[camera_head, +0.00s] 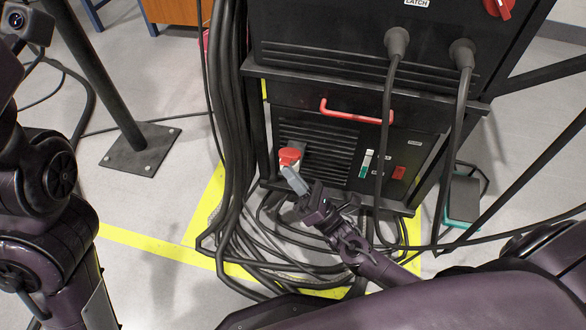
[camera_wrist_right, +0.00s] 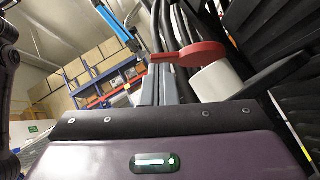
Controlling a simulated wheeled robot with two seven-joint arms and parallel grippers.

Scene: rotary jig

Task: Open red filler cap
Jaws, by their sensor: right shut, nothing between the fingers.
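The red filler cap (camera_head: 290,156) sits on a short white neck at the lower left of the black cabinet's front. In the right wrist view the cap (camera_wrist_right: 203,53) is a round red lid with a flat tab pointing left, on the white neck (camera_wrist_right: 217,82). My right gripper (camera_head: 294,179) is shut and empty, its grey fingers just below and in front of the cap. In the right wrist view the fingers (camera_wrist_right: 158,88) end close to the tab; I cannot tell whether they touch it. My left arm shows at the left, but its fingers are out of view.
The black cabinet (camera_head: 318,92) has a red handle (camera_head: 355,114), a red switch (camera_head: 399,172) and a green-and-white switch (camera_head: 365,165). Thick black cables (camera_head: 232,130) hang left of the cap and coil on the floor below. A dark post stands on a base plate (camera_head: 140,147).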

